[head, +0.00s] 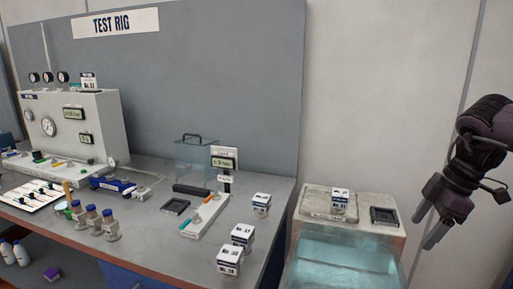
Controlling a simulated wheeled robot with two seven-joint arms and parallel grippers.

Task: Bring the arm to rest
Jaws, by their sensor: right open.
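My right gripper (428,226) hangs at the right edge of the head view, fingers pointing down and to the left. Its two fingers are apart with nothing seen between them. It appears to the right of the glass-sided tank (345,262) and clear of the things on it. My left gripper is not in view.
The grey bench (160,228) holds a gauge panel (72,128), several small bottles, white labelled cubes (242,236) and a clear box (196,163). The wall right of the tank is bare.

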